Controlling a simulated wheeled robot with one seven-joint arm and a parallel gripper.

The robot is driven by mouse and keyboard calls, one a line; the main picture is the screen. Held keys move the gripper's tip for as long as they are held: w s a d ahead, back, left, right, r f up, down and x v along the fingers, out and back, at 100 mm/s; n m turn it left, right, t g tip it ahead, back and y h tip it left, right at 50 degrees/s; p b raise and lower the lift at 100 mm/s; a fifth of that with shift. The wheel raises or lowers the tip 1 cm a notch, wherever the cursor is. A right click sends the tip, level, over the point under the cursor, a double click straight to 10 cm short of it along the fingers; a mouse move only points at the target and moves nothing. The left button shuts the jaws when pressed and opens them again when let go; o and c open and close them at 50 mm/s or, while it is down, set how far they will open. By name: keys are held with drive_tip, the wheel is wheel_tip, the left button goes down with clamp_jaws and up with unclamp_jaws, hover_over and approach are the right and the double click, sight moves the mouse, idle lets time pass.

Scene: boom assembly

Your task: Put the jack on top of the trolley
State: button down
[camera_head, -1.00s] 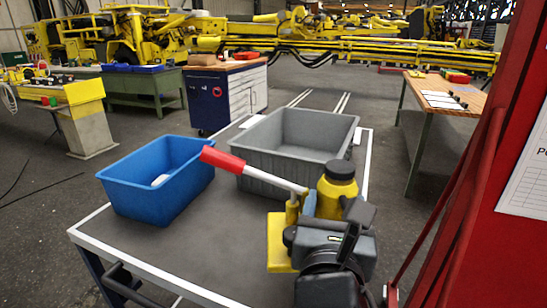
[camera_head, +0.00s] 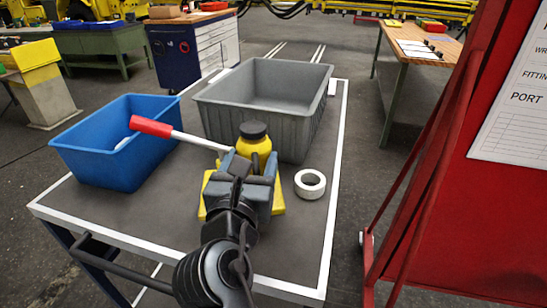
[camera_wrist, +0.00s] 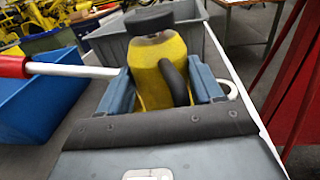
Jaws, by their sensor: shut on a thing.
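The yellow jack (camera_head: 255,143) has a black cap, a yellow base plate and a white lever with a red grip. It shows over the front part of the trolley (camera_head: 110,212), a dark-topped cart with white edges. My gripper (camera_head: 254,170) is shut on the jack's body; in the wrist view the jack (camera_wrist: 160,65) stands upright between the two grey-blue fingers. The jack's base appears at or just above the trolley top; I cannot tell whether it touches. My gripper hides part of the base.
On the trolley stand a blue bin (camera_head: 110,165) at left and a grey bin (camera_head: 290,135) behind the jack. A white tape roll (camera_head: 310,184) lies right of the jack. A red panel (camera_head: 480,200) stands to the right, a wooden-topped table (camera_head: 425,50) beyond.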

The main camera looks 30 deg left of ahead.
drive_tip(key=shift+s+a+f, duration=0.1)
drive_tip(key=shift+a+f, duration=0.05)
drive_tip(key=shift+a, duration=0.4)
drive_tip(key=shift+s+a+f, duration=0.1)
drive_tip(key=shift+a, duration=0.4)
drive_tip(key=shift+f+b, duration=0.3)
drive_tip(key=shift+f, duration=1.75)
drive_tip(key=c, duration=0.6)
unclamp_jaws()
drive_tip(key=shift+f, duration=0.4)
drive_tip(key=o, duration=0.4)
drive_tip(key=shift+o, duration=0.2)
drive_tip(key=shift+r, duration=0.1)
drive_tip(key=b+v, duration=0.1)
drive_tip(key=v, duration=1.1)
drive_tip(key=shift+d, duration=0.1)
